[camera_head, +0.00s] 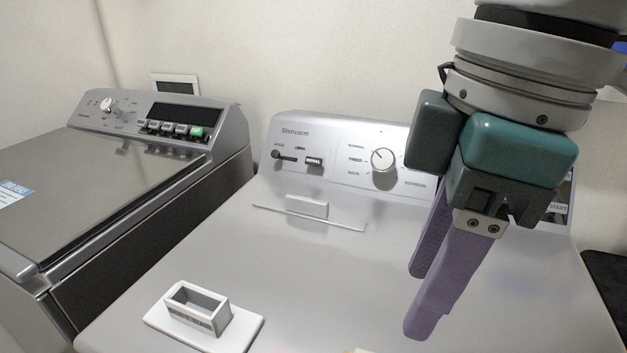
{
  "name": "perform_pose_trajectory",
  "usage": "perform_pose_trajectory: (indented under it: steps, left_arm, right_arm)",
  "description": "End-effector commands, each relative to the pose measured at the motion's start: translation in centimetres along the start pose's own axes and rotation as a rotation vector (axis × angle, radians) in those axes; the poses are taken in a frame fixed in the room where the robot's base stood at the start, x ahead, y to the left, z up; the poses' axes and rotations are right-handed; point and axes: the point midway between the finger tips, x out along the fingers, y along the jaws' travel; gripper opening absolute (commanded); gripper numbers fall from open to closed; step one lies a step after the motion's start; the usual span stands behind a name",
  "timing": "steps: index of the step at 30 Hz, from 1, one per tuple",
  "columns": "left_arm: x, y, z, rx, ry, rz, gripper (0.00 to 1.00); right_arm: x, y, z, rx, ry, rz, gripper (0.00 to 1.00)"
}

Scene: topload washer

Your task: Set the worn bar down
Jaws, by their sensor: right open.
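My right gripper (422,300) hangs over the right part of the silver machine's top. Its two purple fingers point down, are apart, and hold nothing that I can see. A small cream-coloured edge (358,350) shows at the very bottom of the picture, left of the fingertips. It is mostly cut off, so I cannot tell whether it is the worn bar. No other thing is clearly the worn bar. My left gripper is not in view.
A white open-topped holder (197,309) stands on a white plate (247,333) at the front left of the silver machine (300,270). A dark-sided washer (100,190) stands left. The machine's middle is clear.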

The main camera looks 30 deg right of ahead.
Motion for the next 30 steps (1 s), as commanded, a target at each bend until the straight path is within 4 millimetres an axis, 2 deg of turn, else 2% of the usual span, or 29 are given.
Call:
perform_pose_trajectory:
  steps: [4,9,12,14,17,21,24,27,30]
  left_arm:
    - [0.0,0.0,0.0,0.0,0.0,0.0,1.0]
    - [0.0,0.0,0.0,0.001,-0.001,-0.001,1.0]
    - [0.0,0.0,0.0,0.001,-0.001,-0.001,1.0]
    - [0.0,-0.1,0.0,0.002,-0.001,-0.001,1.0]
    - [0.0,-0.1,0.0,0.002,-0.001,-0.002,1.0]
    - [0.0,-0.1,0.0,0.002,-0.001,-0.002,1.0]
    - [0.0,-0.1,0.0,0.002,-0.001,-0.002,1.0]
    - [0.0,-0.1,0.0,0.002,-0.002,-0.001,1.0]
    - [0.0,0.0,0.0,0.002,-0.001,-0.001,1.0]
  right_arm:
    - [1.5,-2.7,-2.0,-0.083,0.078,-0.031,0.54]
    - [3.1,-7.2,-5.9,-0.118,0.286,-0.079,0.54]
    - [3.7,-8.3,-7.0,-0.034,0.385,-0.084,0.54]
    - [4.2,-8.3,-6.9,0.049,0.42,-0.073,0.54]
    - [5.6,-7.2,-5.0,0.216,0.417,-0.027,0.54]
    - [8.0,-5.7,0.4,0.424,0.317,0.062,0.54]
    - [9.0,-5.2,4.1,0.515,0.237,0.115,0.54]
    - [9.4,-4.9,6.4,0.562,0.183,0.148,0.54]
    - [9.6,-4.9,7.2,0.575,0.164,0.161,0.54]
